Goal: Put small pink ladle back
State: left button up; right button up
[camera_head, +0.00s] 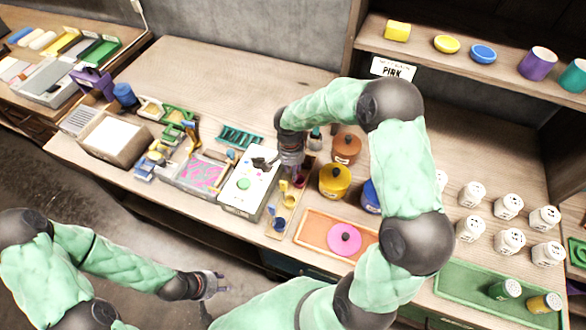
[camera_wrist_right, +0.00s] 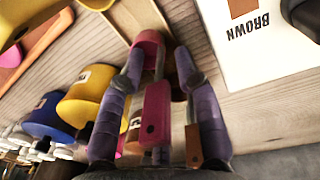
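The small pink ladle (camera_wrist_right: 156,112) shows in the right wrist view, with its pink cup farther off and its handle toward the camera. My right gripper (camera_wrist_right: 161,62) has its two purple fingers partly spread, one on each side of the ladle; a gap shows beside the handle. In the head view my right gripper (camera_head: 298,178) points down at the back of the narrow wooden ladle stand (camera_head: 274,233), largely hiding the pink ladle. Yellow (camera_head: 289,201) and blue (camera_head: 279,223) ladles are at the stand. My left gripper (camera_head: 224,283) is empty, fingers apart, over the floor before the table.
A brown-handled piece (camera_wrist_right: 194,145) is close to my right finger. Yellow (camera_head: 335,181) and brown (camera_head: 346,148) pots stand just right of the stand. A white box (camera_head: 236,203) is on its left. An orange tray (camera_head: 312,228) holds a pink lid (camera_head: 344,240).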

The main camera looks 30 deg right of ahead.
jog(key=r, duration=0.4)
jog(key=r+p, duration=0.1)
jog(key=r, duration=0.2)
jog(key=r+p, duration=0.1)
jog(key=r, duration=0.3)
jog(key=shift+w+a+r, duration=0.25)
jog(key=shift+r, duration=0.1)
